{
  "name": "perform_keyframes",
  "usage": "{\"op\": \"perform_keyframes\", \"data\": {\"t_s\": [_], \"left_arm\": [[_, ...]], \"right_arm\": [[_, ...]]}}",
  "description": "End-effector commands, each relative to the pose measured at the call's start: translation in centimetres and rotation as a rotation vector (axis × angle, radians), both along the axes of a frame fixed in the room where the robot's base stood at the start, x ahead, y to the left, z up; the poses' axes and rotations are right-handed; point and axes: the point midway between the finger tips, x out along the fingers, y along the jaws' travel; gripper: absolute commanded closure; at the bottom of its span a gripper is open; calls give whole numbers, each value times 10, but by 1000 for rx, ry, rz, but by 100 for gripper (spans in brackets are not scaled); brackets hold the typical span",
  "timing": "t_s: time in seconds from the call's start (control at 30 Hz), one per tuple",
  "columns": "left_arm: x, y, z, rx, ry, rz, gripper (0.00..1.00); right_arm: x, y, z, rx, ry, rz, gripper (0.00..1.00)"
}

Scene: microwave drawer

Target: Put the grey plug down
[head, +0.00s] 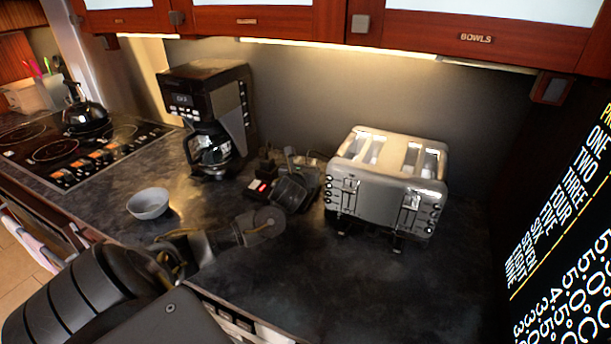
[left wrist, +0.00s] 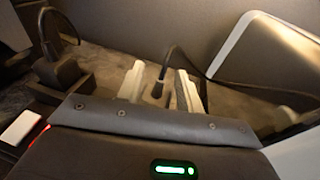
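My left gripper (head: 303,168) is at the back of the counter, between the coffee maker and the toaster. In the left wrist view its two pale fingers (left wrist: 158,88) stand on either side of a grey plug (left wrist: 157,94), and it looks shut on it. A black cable rises from the plug. The plug's lower end is hidden by the gripper body, so I cannot tell whether it touches the counter. A dark power strip (head: 261,186) with a red-lit switch lies just left of the gripper; another black plug (left wrist: 62,72) sits on it. My right gripper is not in view.
The silver toaster (head: 385,185) stands close on the right, and the black coffee maker (head: 210,115) on the left. A grey bowl (head: 148,204) sits nearer the front left. The counter (head: 330,280) in front of the toaster is clear. Cabinets hang above.

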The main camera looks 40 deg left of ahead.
Motion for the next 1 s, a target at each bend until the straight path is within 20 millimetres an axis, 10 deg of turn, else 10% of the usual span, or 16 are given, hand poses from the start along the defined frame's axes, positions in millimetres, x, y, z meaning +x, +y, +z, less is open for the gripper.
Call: {"op": "perform_keyframes", "data": {"t_s": [0.43,0.73,1.0], "left_arm": [[20,10,-4,0,0,-1,64],[20,11,-4,0,0,-1,100],[19,11,-3,0,-1,-1,100]], "right_arm": [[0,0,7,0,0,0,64],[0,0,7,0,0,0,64],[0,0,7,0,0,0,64]]}}
